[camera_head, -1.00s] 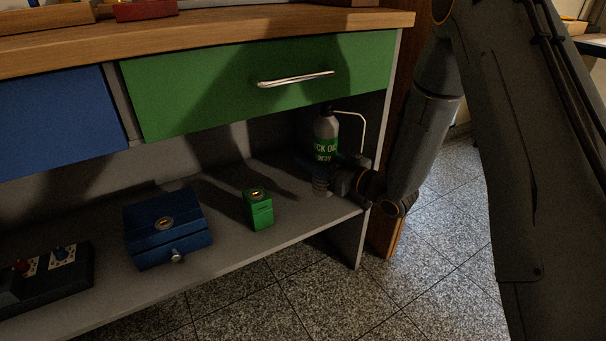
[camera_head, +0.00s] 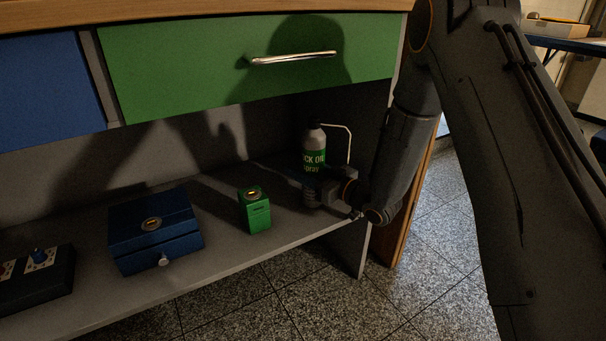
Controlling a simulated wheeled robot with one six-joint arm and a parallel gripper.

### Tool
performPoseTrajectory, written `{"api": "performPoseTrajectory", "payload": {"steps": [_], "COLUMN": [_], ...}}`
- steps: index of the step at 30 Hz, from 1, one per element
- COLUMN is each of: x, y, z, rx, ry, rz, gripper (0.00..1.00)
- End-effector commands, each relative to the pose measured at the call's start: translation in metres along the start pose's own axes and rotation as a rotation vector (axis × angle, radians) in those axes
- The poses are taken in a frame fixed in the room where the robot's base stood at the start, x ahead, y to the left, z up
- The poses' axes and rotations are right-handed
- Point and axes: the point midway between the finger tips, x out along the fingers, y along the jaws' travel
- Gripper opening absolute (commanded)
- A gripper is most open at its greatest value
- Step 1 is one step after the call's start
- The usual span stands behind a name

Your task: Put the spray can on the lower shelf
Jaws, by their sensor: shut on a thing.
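The spray can (camera_head: 314,152) is a grey can with a green label reading "OIL spray" and a thin pale tube on its right. It stands upright at the right end of the lower shelf (camera_head: 225,257), under the green drawer. My gripper (camera_head: 317,182) reaches in from the right, low, and is shut on the can's lower part. The fingers and the can's lower body overlap in shadow. I cannot tell whether the can's base touches the shelf.
A small green box (camera_head: 255,212) stands left of the can, and a blue box with a knob (camera_head: 157,232) lies further left. A dark switch panel (camera_head: 36,279) is at far left. The green drawer (camera_head: 235,66) overhangs. Free shelf lies between the green box and the can.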

Motion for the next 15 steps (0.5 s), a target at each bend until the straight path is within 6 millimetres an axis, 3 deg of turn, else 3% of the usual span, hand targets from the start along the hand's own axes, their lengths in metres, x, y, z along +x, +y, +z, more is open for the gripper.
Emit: {"api": "performPoseTrajectory", "payload": {"steps": [11, 12, 15], "x": [0.0, -0.0001, -0.0001], "y": [-0.0001, -0.0003, -0.0003], "z": [0.0028, 0.0027, 0.0026], "rx": [0.001, 0.001, 0.001], "ry": [0.001, -0.001, -0.001], "rz": [0.0, 0.0, 0.0], "gripper": [0.1, 0.54, 0.66]}}
